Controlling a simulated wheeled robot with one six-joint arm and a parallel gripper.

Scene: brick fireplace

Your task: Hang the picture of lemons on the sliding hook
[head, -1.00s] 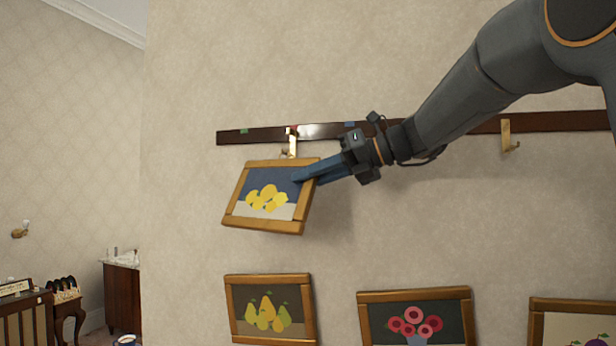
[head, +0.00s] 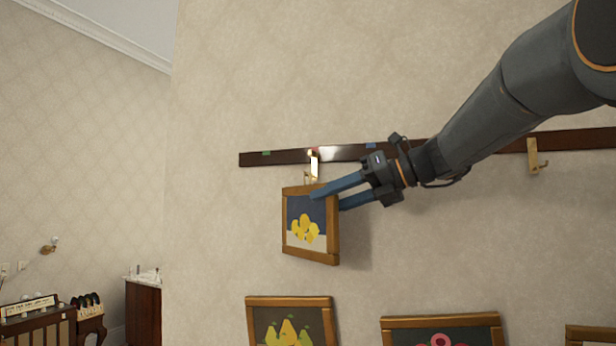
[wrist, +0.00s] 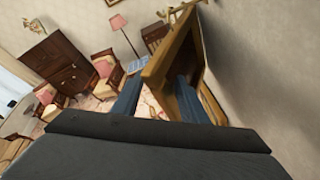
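The picture of lemons (head: 304,226), yellow fruit on blue in a wooden frame, is upright just below a brass hook (head: 314,165) on the dark wall rail (head: 345,153). It is turned, its right side standing out from the wall. Its top meets the hook's lower end; the exact contact is too small to tell. My gripper (head: 332,195) is open at the frame's right edge, one blue finger in front and one behind. The wrist view shows the fingers spread on either side of the frame (wrist: 165,50), with a gap to the left finger.
Another brass hook (head: 536,158) is farther right on the rail. Green (head: 266,154) and blue (head: 370,145) marks are on the rail. Pictures of pears (head: 288,328) and flowers (head: 440,335) are on the wall below. The wall between is bare.

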